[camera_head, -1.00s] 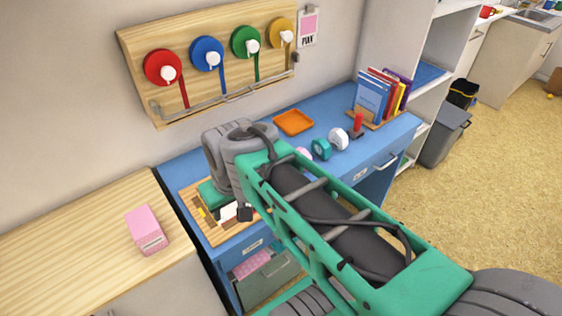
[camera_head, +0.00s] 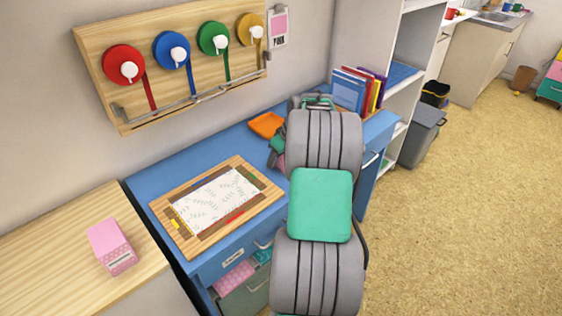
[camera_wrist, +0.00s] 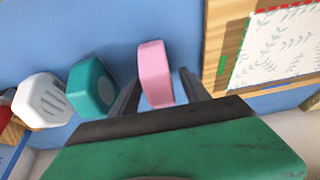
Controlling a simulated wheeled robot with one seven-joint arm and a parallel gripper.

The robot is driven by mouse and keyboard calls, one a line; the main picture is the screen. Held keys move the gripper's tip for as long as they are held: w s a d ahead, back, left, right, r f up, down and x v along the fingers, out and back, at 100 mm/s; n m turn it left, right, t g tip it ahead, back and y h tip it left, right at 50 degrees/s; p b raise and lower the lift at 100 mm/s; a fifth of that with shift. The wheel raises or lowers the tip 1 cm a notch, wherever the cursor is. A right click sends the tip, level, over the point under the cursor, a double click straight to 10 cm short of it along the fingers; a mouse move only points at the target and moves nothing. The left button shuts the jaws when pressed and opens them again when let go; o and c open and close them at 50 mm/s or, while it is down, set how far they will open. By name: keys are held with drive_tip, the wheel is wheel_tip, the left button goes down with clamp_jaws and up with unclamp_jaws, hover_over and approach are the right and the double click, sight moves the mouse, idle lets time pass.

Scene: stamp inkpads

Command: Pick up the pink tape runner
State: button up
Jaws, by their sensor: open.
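The pink tape runner (camera_wrist: 155,70) stands on the blue desk in the wrist view. My gripper (camera_wrist: 161,78) is open, with one finger to the left of the runner and one to the right. The runner's near end lies in the gap between the fingers, and I cannot tell whether either finger touches it. In the head view my arm hides most of this spot, and only a small pink patch (camera_head: 280,162) shows beside it.
In the wrist view a teal tape runner (camera_wrist: 92,88) and a white one (camera_wrist: 42,100) stand close on the left. A wooden-framed board (camera_wrist: 237,30) lies on the right.

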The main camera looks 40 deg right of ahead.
drive_tip(key=shift+w+f, duration=0.2)
drive_tip(key=shift+f, duration=0.15)
drive_tip(key=shift+c, duration=0.5)
clamp_jaws()
